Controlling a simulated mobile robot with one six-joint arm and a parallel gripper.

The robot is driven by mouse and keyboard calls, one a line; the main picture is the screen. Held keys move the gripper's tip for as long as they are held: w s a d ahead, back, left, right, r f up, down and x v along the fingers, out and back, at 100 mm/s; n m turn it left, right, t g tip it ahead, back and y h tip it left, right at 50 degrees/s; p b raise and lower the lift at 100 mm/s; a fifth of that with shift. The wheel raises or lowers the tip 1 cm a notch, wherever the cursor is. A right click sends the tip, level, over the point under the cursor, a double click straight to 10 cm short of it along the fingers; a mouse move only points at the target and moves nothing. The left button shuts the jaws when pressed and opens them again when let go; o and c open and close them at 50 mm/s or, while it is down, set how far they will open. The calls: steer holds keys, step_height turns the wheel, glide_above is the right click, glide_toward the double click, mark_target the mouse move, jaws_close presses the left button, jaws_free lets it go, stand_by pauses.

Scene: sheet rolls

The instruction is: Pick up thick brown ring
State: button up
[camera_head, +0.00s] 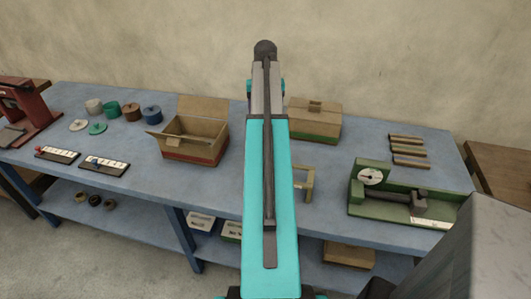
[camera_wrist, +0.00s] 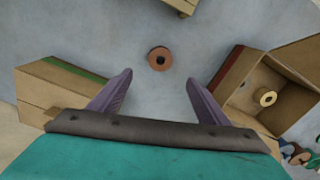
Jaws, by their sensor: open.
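A brown ring (camera_wrist: 159,58) with a dark centre hole lies flat on the blue-grey tabletop in the wrist view. My gripper (camera_wrist: 159,80) is open and empty, its two purple fingers on either side of the line to the ring. The ring is apart from both fingers, just past their tips in the picture. In the head view my arm hides this ring and my gripper. Another brown roll (camera_head: 131,112) stands among several rolls at the table's left in the head view.
The open cardboard box (camera_wrist: 240,85) is on the right in the wrist view, with a tan ring (camera_wrist: 265,97) inside. A closed box (camera_wrist: 38,90) is on the left. The table around the brown ring is clear. A green fixture (camera_head: 400,205) stands at the right in the head view.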

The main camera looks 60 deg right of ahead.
steer(key=shift+f, duration=0.1)
steer(key=shift+f+p, duration=0.75)
steer(key=shift+f, duration=3.5)
steer(key=shift+a+f+p, duration=0.1)
steer(key=shift+f+p, duration=0.9)
steer(key=shift+f, duration=1.55)
steer(key=c, duration=1.2)
steer(key=shift+r, duration=0.1)
